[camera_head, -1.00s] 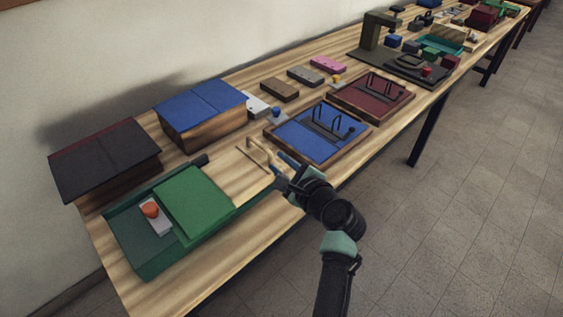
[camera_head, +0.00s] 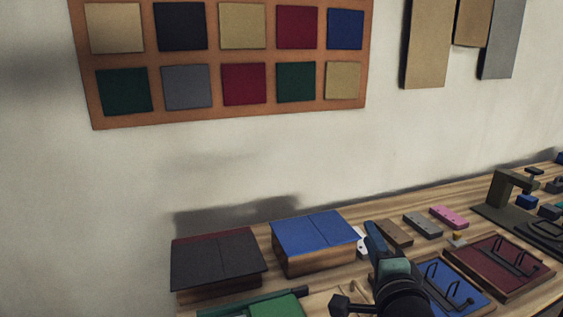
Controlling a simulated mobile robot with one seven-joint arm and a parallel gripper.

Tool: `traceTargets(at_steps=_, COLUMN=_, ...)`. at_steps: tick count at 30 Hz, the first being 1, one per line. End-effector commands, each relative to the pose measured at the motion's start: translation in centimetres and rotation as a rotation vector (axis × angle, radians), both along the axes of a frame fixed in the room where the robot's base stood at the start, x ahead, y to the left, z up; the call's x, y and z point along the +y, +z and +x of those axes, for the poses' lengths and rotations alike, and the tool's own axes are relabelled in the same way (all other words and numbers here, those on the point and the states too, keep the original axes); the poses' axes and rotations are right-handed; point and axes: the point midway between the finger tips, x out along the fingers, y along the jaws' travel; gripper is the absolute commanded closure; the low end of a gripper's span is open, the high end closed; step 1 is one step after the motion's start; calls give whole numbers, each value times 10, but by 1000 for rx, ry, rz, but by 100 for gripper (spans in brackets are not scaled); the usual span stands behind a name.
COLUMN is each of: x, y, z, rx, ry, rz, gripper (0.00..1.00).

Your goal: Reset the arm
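My gripper (camera_head: 372,236) shows at the bottom middle of the head view, at the end of my dark arm with a teal band. It is over the front part of the workbench, in front of the small brown block and beside the blue-covered box. One blue-grey finger shows from behind. The space between the fingers is hidden, so I cannot tell whether it is open or holds anything.
A black-topped box (camera_head: 217,257), a blue-topped box (camera_head: 314,236) and a green panel (camera_head: 255,307) stand at left. Blue (camera_head: 441,279) and maroon (camera_head: 497,262) trays lie at right. A swatch board (camera_head: 225,111) hangs on the wall above.

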Motion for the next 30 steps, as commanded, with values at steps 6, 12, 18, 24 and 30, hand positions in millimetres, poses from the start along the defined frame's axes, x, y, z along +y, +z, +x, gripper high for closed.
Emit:
traceTargets(at_steps=6, x=62, y=163, z=-33, rx=-247, ry=-60, rz=-595, gripper=72)
traceTargets(at_steps=12, x=119, y=285, z=-102, rx=-471, ry=-222, rz=-1041, gripper=72)
traceTargets(at_steps=18, x=156, y=360, z=-177, rx=-627, ry=-424, rz=-1320, gripper=72)
traceTargets(at_steps=24, x=167, y=382, z=-210, rx=-676, ry=-523, rz=-1416, gripper=72)
traceTargets(at_steps=30, x=168, y=383, z=-211, rx=-678, ry=-528, rz=-1421, gripper=72)
